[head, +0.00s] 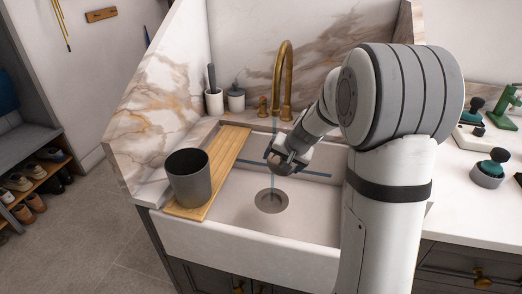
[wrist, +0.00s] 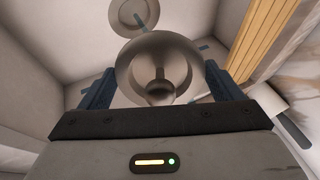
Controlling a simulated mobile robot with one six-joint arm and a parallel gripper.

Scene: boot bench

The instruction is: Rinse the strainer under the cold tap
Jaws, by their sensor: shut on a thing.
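My gripper (wrist: 157,85) is shut on the strainer (wrist: 130,68), a round metal cup with a knob in its middle, in the wrist view. In the head view my gripper (head: 281,163) is over the sink (head: 235,190), below the brass tap (head: 285,75), and the strainer is mostly hidden in it. A thin bluish vertical streak, apparently water (head: 273,185), runs from the spout past my gripper toward the drain (head: 266,202). I cannot tell whether it touches the strainer. The drain also shows in the wrist view (wrist: 125,18).
A wooden board (head: 228,155) lies across the sink's left side with a grey bin (head: 188,180) on its near end. Brass knobs (head: 262,106) flank the tap. Dark blue bars (head: 315,174) show in the sink. The basin's front is clear.

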